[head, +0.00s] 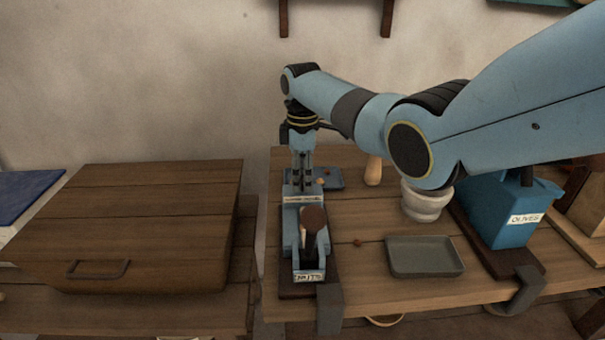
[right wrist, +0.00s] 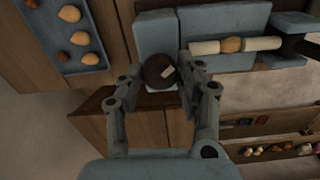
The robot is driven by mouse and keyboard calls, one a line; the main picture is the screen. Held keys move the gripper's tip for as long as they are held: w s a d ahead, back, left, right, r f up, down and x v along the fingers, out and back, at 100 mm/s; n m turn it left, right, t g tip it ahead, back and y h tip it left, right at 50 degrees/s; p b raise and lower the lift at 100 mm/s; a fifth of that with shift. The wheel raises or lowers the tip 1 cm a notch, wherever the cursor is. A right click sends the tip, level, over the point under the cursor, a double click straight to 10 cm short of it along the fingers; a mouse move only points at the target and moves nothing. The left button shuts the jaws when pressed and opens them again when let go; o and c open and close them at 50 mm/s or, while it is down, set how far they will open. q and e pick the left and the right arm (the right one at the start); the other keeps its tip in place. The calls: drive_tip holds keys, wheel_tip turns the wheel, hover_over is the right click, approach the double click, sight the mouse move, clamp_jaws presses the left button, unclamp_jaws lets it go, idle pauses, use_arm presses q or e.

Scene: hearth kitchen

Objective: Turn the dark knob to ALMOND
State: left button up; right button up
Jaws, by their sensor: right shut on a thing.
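The dark round knob (right wrist: 159,72) with a pale pointer mark sits on the blue nut device, seen in the right wrist view. My right gripper (head: 303,184) points straight down at the back part of the blue device (head: 290,235). In the right wrist view, the fingers of my right gripper (right wrist: 168,78) stand on both sides of the knob and are shut on it. The pale mark points to the upper right in that view. In the head view the knob is hidden by the gripper. A small label behind the device's front is too small to read. My left gripper is not in view.
A small tray with nuts (right wrist: 64,40) lies beside the device. A grey tray (head: 425,272), a pale mortar (head: 427,205) and a blue OLIVES box (head: 505,215) stand to the right. A wooden box with a handle (head: 150,215) is to the left.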

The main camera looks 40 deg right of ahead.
drive_tip(key=m+p, duration=0.2)
drive_tip(key=m, duration=0.1)
drive_tip(key=shift+r, duration=0.1)
drive_tip(key=m+p, duration=0.1)
drive_tip(key=m, duration=0.3)
drive_tip(key=shift+m+p, duration=0.4)
drive_tip(key=m+p, duration=0.1)
drive_tip(key=m, duration=0.8)
drive_tip(key=shift+p, duration=0.3)
drive_tip(key=o, duration=1.2)
drive_tip(key=shift+c, duration=0.2)
